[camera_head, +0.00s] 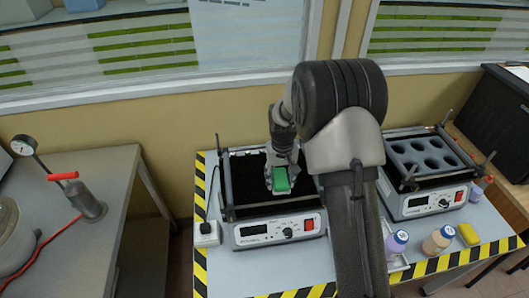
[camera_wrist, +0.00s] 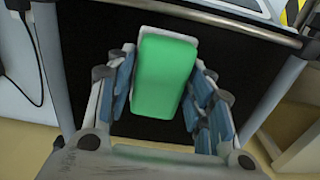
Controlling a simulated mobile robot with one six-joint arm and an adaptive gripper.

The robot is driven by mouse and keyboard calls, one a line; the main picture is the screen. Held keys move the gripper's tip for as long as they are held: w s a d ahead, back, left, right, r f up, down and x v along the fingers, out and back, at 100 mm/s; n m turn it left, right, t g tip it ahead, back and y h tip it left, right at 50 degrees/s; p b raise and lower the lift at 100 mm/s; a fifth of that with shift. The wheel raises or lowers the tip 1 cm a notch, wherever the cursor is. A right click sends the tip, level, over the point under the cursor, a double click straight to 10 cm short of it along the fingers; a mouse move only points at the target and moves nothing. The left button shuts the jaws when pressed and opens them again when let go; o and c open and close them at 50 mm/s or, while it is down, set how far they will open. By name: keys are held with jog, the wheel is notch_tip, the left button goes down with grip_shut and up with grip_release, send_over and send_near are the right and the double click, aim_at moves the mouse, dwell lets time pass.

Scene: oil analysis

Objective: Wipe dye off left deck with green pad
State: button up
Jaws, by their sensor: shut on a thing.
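My gripper (camera_head: 281,182) is shut on the green pad (camera_head: 280,180) and holds it over the left device's dark deck (camera_head: 245,181). In the wrist view the green pad (camera_wrist: 164,75) sits between the blue-lined fingers, with a pale layer along its top and left edges. The black deck (camera_wrist: 90,45) lies behind it. I cannot tell whether the pad touches the deck. No dye shows clearly on the visible part of the deck, and my arm and gripper hide some of it.
Posts and rails (camera_head: 229,182) frame the left deck. The right device (camera_head: 420,165) carries a grey rack with round holes. A pump with a gauge (camera_head: 85,200) is on the left table.

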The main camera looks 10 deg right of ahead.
jog(key=shift+r+p, duration=0.85)
jog(key=shift+r, duration=0.7)
